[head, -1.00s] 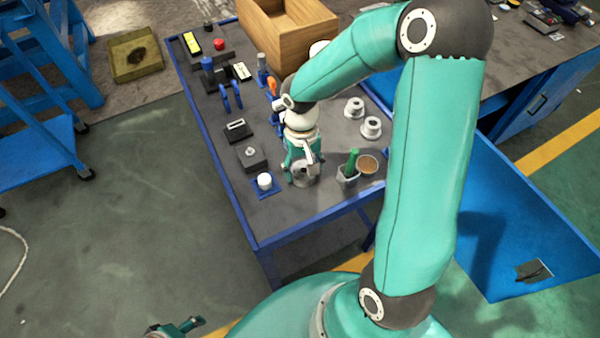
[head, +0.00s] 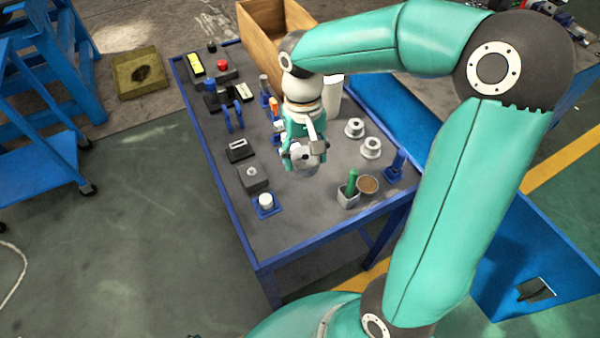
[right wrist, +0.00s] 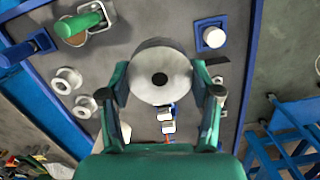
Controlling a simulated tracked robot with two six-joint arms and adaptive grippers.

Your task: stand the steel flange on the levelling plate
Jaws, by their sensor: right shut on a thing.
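The steel flange (head: 306,159) is a grey disc with a centre hole. My right gripper (head: 301,153) is shut on it over the middle of the workbench. In the right wrist view the flange (right wrist: 160,72) sits between both fingers, its holed face towards the camera. It appears clear of the bench top, but its height is hard to judge. I cannot tell for sure which thing is the levelling plate; a dark square block with a small round knob (head: 252,177) and a blue square plate under a white cylinder (head: 265,211) stand left of the flange. My left gripper is out of view.
Two grey spool-shaped parts (head: 371,148) stand right of the flange. A cup with a green-handled tool (head: 348,198) and a round brown-topped pot (head: 368,184) are near the front right. A wooden box (head: 262,32) is at the back. Bench between flange and cup looks clear.

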